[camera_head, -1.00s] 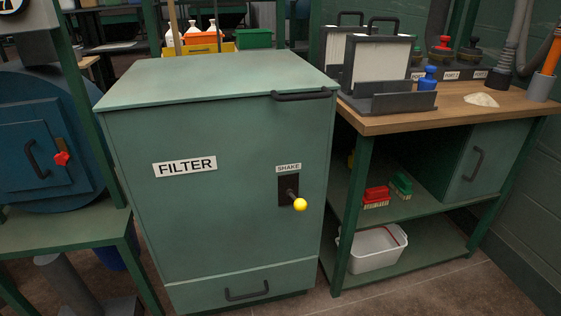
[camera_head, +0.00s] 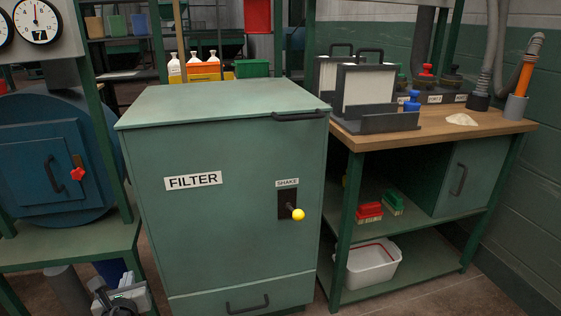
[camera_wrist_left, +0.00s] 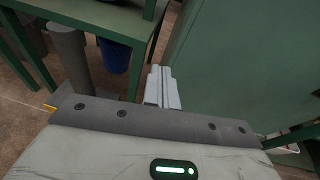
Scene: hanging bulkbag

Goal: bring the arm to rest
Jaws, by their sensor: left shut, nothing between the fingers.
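My left gripper (camera_head: 127,279) shows at the bottom left of the head view, low in front of the gap between the green stand and the filter cabinet. Its grey fingers are shut together with nothing between them. In the left wrist view the closed fingers (camera_wrist_left: 162,86) point away from the camera, beside the green cabinet side. The rest of the left arm is cut off by the picture edge. My right gripper is not in view.
The green filter cabinet (camera_head: 225,235) with its yellow-knobbed shake lever (camera_head: 297,214) stands in the middle. A green stand (camera_head: 65,247) with a blue drum (camera_head: 40,130) is at left. A wood-topped bench (camera_head: 440,128) is at right. A blue bin (camera_wrist_left: 114,57) stands near the fingers.

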